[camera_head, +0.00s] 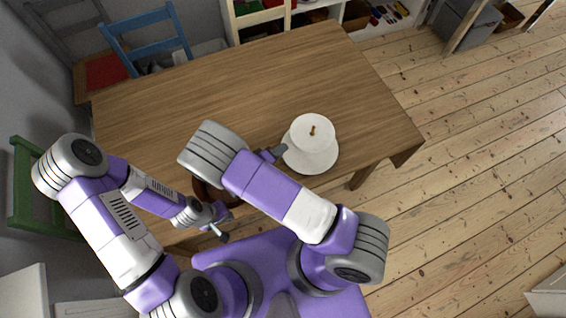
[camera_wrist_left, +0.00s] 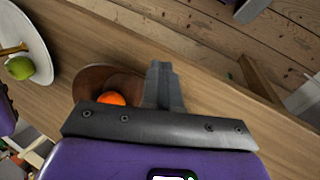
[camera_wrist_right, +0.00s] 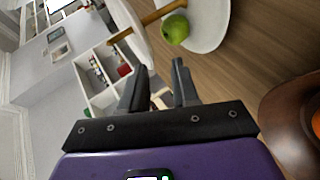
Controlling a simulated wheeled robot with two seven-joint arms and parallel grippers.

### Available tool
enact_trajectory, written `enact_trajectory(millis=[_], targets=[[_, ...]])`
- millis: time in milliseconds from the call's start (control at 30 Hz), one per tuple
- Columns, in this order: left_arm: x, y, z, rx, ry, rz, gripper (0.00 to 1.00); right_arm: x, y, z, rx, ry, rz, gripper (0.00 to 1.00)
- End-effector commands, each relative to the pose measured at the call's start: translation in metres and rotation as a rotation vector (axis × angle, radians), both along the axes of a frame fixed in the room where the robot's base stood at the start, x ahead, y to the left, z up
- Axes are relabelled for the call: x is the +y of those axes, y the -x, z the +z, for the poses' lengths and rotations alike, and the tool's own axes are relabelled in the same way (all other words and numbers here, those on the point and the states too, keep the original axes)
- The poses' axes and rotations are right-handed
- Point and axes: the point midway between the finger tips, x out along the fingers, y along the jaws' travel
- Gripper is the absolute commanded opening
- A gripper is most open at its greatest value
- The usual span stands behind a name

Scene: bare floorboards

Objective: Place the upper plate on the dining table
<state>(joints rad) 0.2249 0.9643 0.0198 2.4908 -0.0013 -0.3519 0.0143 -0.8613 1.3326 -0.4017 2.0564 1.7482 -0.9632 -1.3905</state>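A white tiered stand is on the dining table (camera_head: 240,85) near its front right. Its upper plate (camera_head: 318,121) sits on a wooden post above a wider lower plate (camera_head: 322,163). A green apple (camera_wrist_right: 176,29) lies on the lower plate (camera_wrist_right: 213,30) in the right wrist view. My right gripper (camera_head: 277,153) is beside the stand, on its left, open and empty; its two fingers (camera_wrist_right: 160,80) show apart. My left gripper (camera_head: 222,236) is low at the table's front edge. In the left wrist view its fingers (camera_wrist_left: 163,68) are together with nothing visible between them.
A brown round dish (camera_wrist_left: 92,82), apparently with a second level, stands near the front edge with an orange (camera_wrist_left: 111,98). My right arm partly covers it in the head view. Blue (camera_head: 147,38) and green (camera_head: 32,190) chairs flank the table. The table's back half is clear.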

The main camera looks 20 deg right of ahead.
Motion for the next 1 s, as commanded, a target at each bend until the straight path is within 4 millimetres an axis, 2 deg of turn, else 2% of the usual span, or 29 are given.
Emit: enact_trajectory(millis=[33,167,300,400,533,700,833,1000], targets=[[0.000,0.000,0.000,0.000,0.000,0.000,0.00,-0.009,0.001,-0.011,0.015,-0.060,-0.008,0.30],[0.000,0.000,0.000,0.000,0.000,0.000,0.00,-0.019,0.009,-0.048,0.048,-0.303,-0.023,0.30],[0.000,0.000,0.000,0.000,0.000,0.000,0.00,-0.016,0.031,-0.080,0.101,-0.601,-0.082,0.30],[0.000,0.000,0.000,0.000,0.000,0.000,0.00,-0.007,0.053,-0.093,0.145,-0.814,-0.151,0.30],[0.000,0.000,0.000,0.000,0.000,0.000,0.00,0.007,0.083,-0.095,0.210,-1.069,-0.257,0.30],[0.000,0.000,0.000,0.000,0.000,0.000,0.00,0.023,0.117,-0.083,0.293,-1.303,-0.373,0.30],[0.000,0.000,0.000,0.000,0.000,0.000,0.00,0.028,0.132,-0.074,0.333,-1.390,-0.420,0.30],[0.000,0.000,0.000,0.000,0.000,0.000,0.00,0.031,0.137,-0.070,0.349,-1.422,-0.436,0.30]])
